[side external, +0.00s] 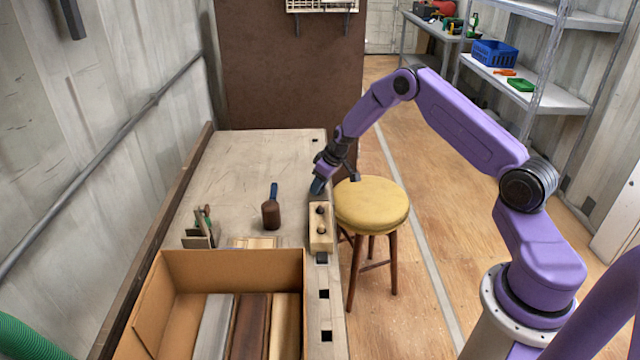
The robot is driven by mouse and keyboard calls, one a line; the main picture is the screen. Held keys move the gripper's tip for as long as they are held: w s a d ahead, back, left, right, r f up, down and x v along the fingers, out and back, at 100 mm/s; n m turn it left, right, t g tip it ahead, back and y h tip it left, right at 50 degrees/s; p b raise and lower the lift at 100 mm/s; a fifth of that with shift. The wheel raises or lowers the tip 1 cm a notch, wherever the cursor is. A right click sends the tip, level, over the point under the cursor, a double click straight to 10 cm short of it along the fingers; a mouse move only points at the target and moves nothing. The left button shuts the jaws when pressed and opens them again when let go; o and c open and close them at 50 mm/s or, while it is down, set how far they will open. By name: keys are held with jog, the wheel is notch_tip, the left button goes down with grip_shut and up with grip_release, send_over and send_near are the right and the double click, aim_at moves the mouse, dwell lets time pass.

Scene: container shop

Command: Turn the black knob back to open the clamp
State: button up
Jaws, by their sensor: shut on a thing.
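A mallet (271,212) stands left of the clamp on the workbench (245,165). A small tool holder (200,235) is further left. An open cardboard box (160,310) with several boards fills the near end. A yellow-topped stool (371,205) stands close right of the bench.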

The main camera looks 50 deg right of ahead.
jog(key=n, duration=0.2)
jog(key=n+y, duration=0.1)
jog(key=n, duration=0.1)
jog(key=shift+d+g+y, duration=0.1)
jog(key=shift+g+y, duration=0.2)
jog(key=n+g+y, duration=0.1)
jog(key=n, duration=0.2)
jog(key=shift+w+d+n, duration=0.1)
jog(key=shift+n, duration=0.3)
jog(key=n+g, duration=0.1)
jog(key=n, duration=0.2)
jog(key=n+g, duration=0.1)
jog(key=n, duration=0.2)
jog(key=shift+w+y, duration=0.1)
jog(key=shift+y, duration=0.3)
jog(key=shift+n, duration=0.4)
jog(key=o, duration=1.1)
jog(key=shift+c, duration=0.2)
jog(key=shift+d, duration=0.1)
jog(key=w+v, duration=0.1)
jog(key=v, duration=1.6)
jog(key=shift+s+r, duration=0.15)
jog(key=shift+r, duration=0.05)
